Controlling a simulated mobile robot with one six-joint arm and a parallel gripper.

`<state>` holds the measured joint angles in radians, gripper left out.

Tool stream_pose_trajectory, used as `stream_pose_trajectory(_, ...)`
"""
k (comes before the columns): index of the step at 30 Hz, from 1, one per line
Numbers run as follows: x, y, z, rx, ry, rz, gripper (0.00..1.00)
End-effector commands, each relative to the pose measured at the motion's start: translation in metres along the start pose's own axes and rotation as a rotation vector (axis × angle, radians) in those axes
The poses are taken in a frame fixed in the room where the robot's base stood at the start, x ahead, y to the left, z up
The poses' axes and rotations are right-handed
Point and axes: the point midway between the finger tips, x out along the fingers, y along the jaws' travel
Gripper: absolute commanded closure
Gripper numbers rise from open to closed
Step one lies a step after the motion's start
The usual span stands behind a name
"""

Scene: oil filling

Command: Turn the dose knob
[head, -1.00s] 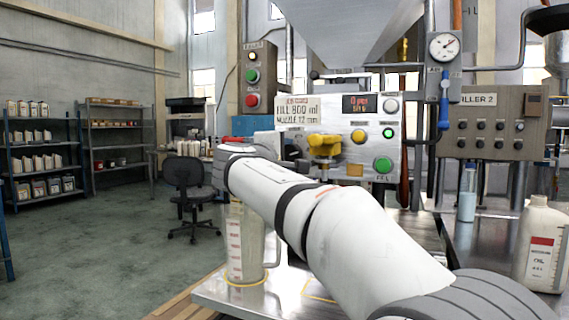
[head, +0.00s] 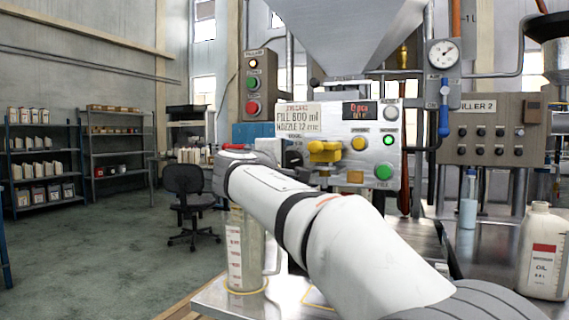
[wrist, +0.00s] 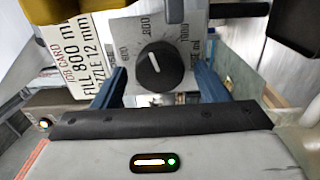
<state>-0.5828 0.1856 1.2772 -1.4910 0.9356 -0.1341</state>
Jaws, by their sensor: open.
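The dose knob (wrist: 160,66) is round and black with a white pointer line. It sits on a grey plate (wrist: 125,28) marked 600, 800 and 1000 ml, tilted in the wrist view. My gripper (wrist: 160,76) is open, one blue finger on each side of the knob with gaps between. I cannot tell whether the fingertips reach the knob's depth. In the head view the knob (head: 294,159) is a small dark shape left of the yellow nozzle part, and my fingers are not clear there. The job card (wrist: 84,52) reads FILL 800 ml, NOZZLE 12 mm.
The yellow part (head: 324,151) sticks out just right of the knob. The panel carries a green button (head: 383,171) and a red display (head: 360,110). A clear measuring jug (head: 246,250) stands below my arm. An oil bottle (head: 543,252) stands at right.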

Motion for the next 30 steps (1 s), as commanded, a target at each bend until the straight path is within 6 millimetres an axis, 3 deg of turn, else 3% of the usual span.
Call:
stream_pose_trajectory(5, -0.005, 0.001, 0.000, 0.000, 0.001, 0.000, 0.33)
stream_pose_trajectory(18, -0.070, 0.001, -0.001, -0.001, 0.003, 0.000, 0.33)
stream_pose_trajectory(30, -0.078, 0.000, 0.000, 0.000, 0.000, 0.000, 0.33)
